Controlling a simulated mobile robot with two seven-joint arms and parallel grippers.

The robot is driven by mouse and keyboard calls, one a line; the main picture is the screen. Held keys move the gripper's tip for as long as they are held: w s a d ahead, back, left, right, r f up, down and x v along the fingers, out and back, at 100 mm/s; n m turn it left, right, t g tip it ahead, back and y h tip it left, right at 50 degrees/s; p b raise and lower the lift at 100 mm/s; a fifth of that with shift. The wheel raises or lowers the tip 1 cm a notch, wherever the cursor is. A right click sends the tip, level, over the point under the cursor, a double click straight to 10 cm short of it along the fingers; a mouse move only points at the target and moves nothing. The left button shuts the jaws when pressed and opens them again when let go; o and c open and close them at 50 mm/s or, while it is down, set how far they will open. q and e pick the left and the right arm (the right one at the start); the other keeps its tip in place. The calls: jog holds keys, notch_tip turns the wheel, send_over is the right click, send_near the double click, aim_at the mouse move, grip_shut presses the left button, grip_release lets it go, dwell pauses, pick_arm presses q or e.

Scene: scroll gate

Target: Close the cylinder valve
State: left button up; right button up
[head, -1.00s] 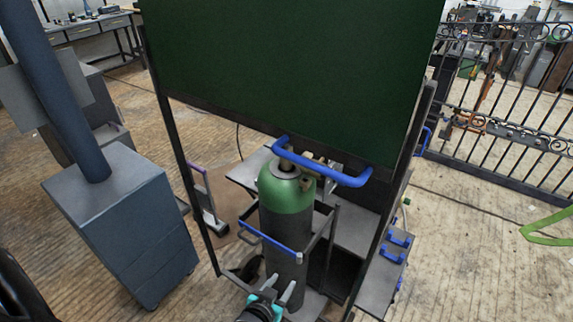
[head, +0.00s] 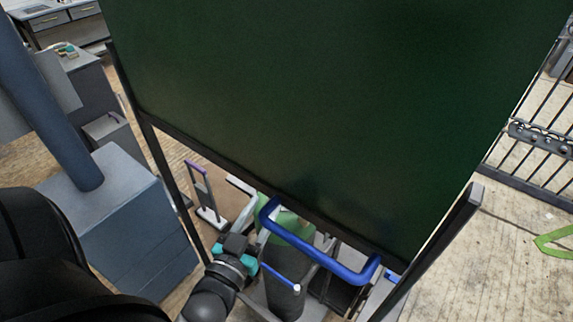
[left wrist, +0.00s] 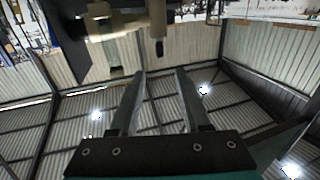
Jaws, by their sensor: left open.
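The gas cylinder, with a green shoulder (head: 292,226) and a dark body (head: 285,301), stands upright in the cart under the dark green board. Its valve is hidden in the head view behind the blue cart handle and the board. In the left wrist view, a brass-coloured valve fitting (left wrist: 157,22) shows at the top, with a small dark stub hanging from it. My left gripper (head: 252,230) is open and empty, beside the cylinder's left side in the head view. In the left wrist view its two fingers (left wrist: 157,85) point up towards the fitting, apart from it. My right gripper is not in view.
The blue cart handle (head: 315,248) crosses in front of the cylinder top. The large green board (head: 320,110) on its dark frame hangs close above. A blue-grey cabinet (head: 125,225) stands to the left. Open floor (head: 490,260) lies to the right.

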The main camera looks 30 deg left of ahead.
pick_arm(q)
jog(key=w, duration=0.4)
jog(key=w+a, duration=0.1)
jog(key=w, duration=0.3)
jog(key=w+a, duration=0.1)
jog(key=w, duration=0.3)
jog(key=shift+w+a+p, duration=0.15)
jog(key=shift+w+p, duration=0.15)
jog(key=shift+w, duration=0.1)
jog(key=shift+c, duration=0.3)
grip_shut()
